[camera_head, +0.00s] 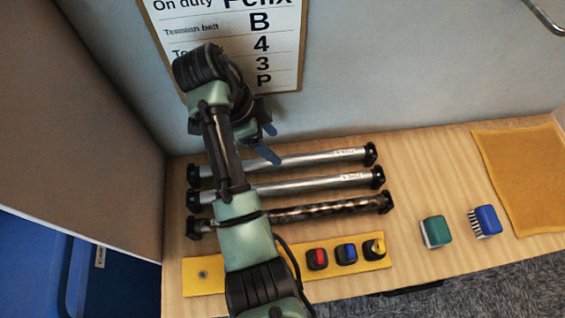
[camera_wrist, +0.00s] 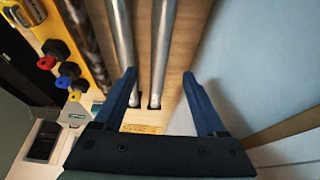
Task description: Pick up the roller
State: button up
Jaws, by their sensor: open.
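Three rollers with black end caps lie side by side, left to right, on the wooden table. The back roller (camera_head: 320,157) and middle roller (camera_head: 320,181) are plain silver with small labels at their right ends. The front roller (camera_head: 320,210) is blotched dark, and it shows at the left of the wrist view (camera_wrist: 84,32). My gripper (camera_head: 271,143) is open and empty near the back roller. In the wrist view, the two silver rollers (camera_wrist: 122,35) (camera_wrist: 163,35) appear between its blue fingers. My arm hides part of the rollers in the head view.
A yellow strip (camera_head: 205,278) with red, blue and yellow-black controls lies in front. A green brush (camera_head: 436,231), a blue brush (camera_head: 486,221) and an orange mat (camera_head: 525,180) are at right. The wall with a sign (camera_head: 285,75) rises behind; a panel (camera_head: 90,130) stands left.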

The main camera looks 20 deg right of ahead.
aim_at(283, 162)
jog(key=shift+b+x, duration=0.65)
jog(key=shift+x, duration=0.8)
jog(key=shift+a+f+p+x, duration=0.1)
jog(key=shift+a+p+x, duration=0.05)
jog(key=shift+x, duration=0.7)
jog(key=shift+a+f+p+x, duration=0.1)
jog(key=shift+a+p+x, duration=0.1)
jog(key=shift+x, duration=0.6)
jog(key=shift+a+f+p+x, duration=0.1)
jog(key=shift+a+p+x, duration=0.05)
jog(key=shift+x, duration=0.7)
jog(key=shift+w+r, duration=0.1)
grip_shut()
jog(key=shift+r, duration=0.1)
